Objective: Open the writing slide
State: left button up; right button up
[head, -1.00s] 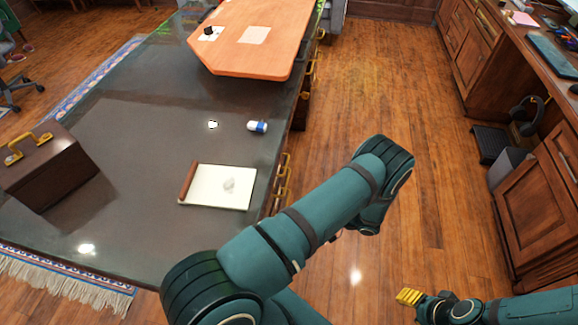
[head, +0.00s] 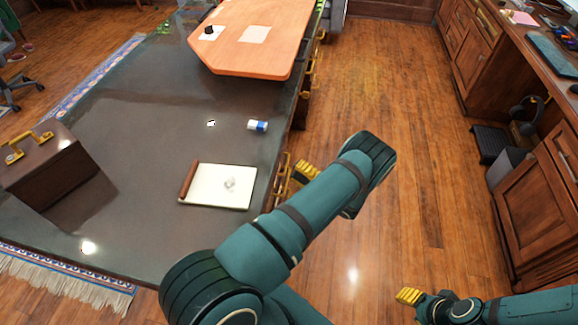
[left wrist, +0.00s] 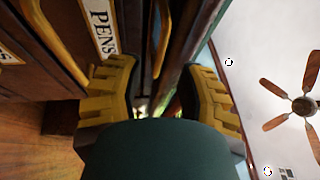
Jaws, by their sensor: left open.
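My left gripper (head: 305,173) is beside the dark desk's right side, close to its brass handles (head: 283,180), and partly hidden by my arm. In the left wrist view, the same gripper (left wrist: 158,92) is open, its yellow fingers apart, facing the wooden front. A brass handle (left wrist: 161,38) shows between and beyond the fingertips; I cannot tell whether they touch it. A front labelled "PENS" (left wrist: 102,28) is at left. I cannot tell which front is the writing slide; none looks pulled out. My right gripper (head: 408,296) is low over the floor, its opening unclear.
The desk top (head: 150,150) bears a white board (head: 215,195) with a brown edge, a small blue-and-white item (head: 257,125), a brown case (head: 45,170) and an orange board (head: 250,45). Wood floor (head: 400,150) is clear between desk and right cabinets (head: 545,210).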

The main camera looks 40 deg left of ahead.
pick_arm(q)
jog(key=shift+s+a+r, duration=0.1)
jog(key=shift+a+r, duration=0.05)
jog(key=shift+a, duration=0.75)
jog(key=shift+s+a+r, duration=0.1)
jog(key=shift+a, duration=0.75)
grip_shut()
